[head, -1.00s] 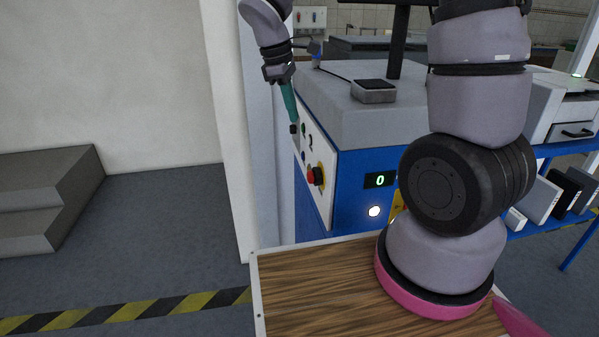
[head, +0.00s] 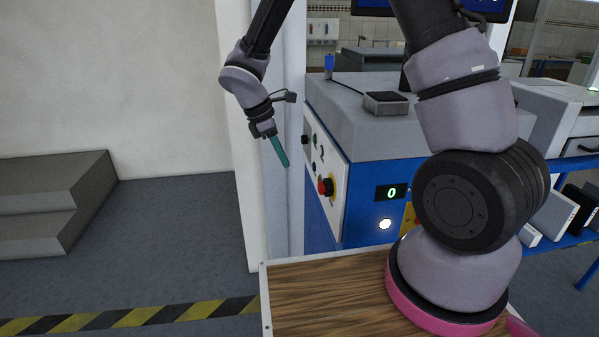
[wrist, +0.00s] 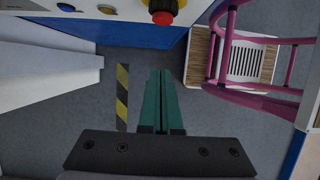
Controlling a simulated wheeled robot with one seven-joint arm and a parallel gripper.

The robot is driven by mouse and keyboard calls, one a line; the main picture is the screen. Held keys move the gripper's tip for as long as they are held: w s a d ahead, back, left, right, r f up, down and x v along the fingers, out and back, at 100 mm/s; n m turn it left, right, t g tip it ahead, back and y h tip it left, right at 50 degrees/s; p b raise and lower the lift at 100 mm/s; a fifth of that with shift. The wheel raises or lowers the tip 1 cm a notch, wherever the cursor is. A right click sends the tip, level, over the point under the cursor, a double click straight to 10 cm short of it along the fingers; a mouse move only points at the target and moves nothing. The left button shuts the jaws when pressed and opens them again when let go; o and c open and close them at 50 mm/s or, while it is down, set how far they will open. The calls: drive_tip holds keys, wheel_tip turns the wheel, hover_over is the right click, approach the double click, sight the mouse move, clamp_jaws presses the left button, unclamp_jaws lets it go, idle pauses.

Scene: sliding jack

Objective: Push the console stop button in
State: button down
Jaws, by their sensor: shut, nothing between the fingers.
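The console (head: 365,150) is a blue and grey cabinet with a white control panel (head: 327,170) on its left side. The red stop button (head: 325,186) sits on a yellow base low on that panel. It also shows at the top of the wrist view (wrist: 162,16). My gripper (head: 284,163) has teal fingers, shut and empty, pointing down and slightly right. In the head view it is left of the panel, apart from it and a little above the button. In the wrist view the fingertips (wrist: 160,74) point toward the panel, below the red button and apart from it.
Several other controls line the panel, with a blue button (wrist: 66,7) in the wrist view. A white wall post (head: 245,160) stands just left of my gripper. Grey steps (head: 60,195) are farther left, with open floor between. A lit white button (head: 385,224) is on the console front.

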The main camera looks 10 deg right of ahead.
sight(320, 183)
drive_tip(key=d+f, duration=0.7)
drive_tip(key=f, duration=0.1)
drive_tip(key=shift+d+f, duration=0.25)
drive_tip(key=shift+f, duration=0.1)
drive_tip(key=shift+d, duration=1.15)
drive_tip(key=a+r, duration=0.8)
drive_tip(key=r, duration=0.1)
drive_tip(key=shift+a+r, duration=0.15)
drive_tip(key=shift+r, duration=0.05)
